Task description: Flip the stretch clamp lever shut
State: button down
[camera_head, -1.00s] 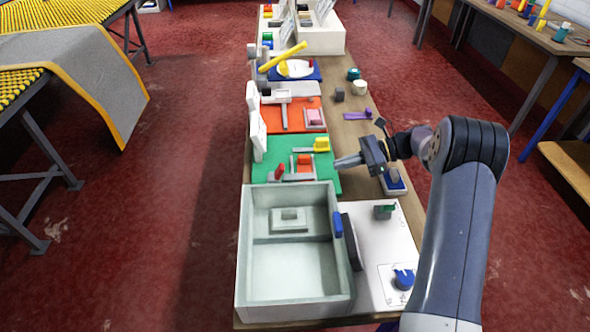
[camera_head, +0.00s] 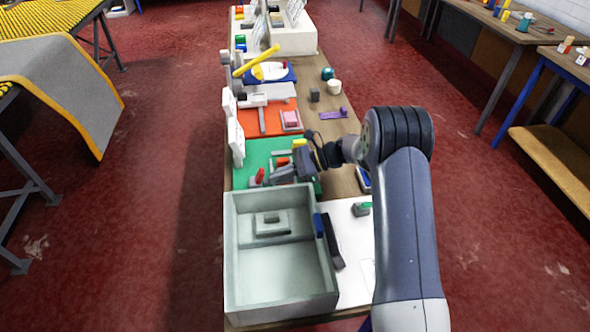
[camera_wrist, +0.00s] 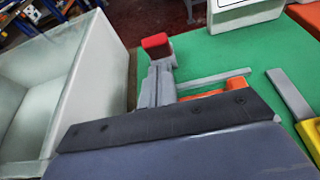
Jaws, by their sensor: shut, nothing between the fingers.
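The clamp lever shows as a small red-tipped handle (camera_head: 258,176) at the near left of the green board (camera_head: 251,155). The red tip (camera_wrist: 155,42) also stands up in the wrist view, just beyond my fingers. My gripper (camera_head: 272,178) is shut and empty, low over the board, its fingertips pointing left at the lever. In the wrist view my grey fingers (camera_wrist: 158,75) end right by the red tip; I cannot tell whether they touch it. The lever's base is mostly hidden behind my gripper. An orange block (camera_wrist: 206,93) lies to the right, partly covered by my gripper.
A pale open-topped box (camera_head: 231,255) stands close in front of the green board. A yellow block (camera_head: 300,144) is at the board's right. White upright panels (camera_head: 236,142) stand on the left edge. An orange board (camera_head: 250,120) lies behind.

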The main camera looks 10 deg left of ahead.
jog(key=shift+s+a+r, duration=0.15)
jog(key=shift+a+r, duration=0.1)
jog(key=shift+a, duration=0.3)
jog(key=shift+r, duration=0.1)
jog(key=shift+a+r+h+p, duration=0.1)
jog(key=shift+r+h+p, duration=0.05)
jog(key=shift+h+p, duration=0.3)
jog(key=shift+h, duration=0.35)
jog(key=shift+a+r+t+h+p, duration=0.1)
jog(key=shift+t+h+p, duration=0.2)
jog(key=shift+p, duration=0.1)
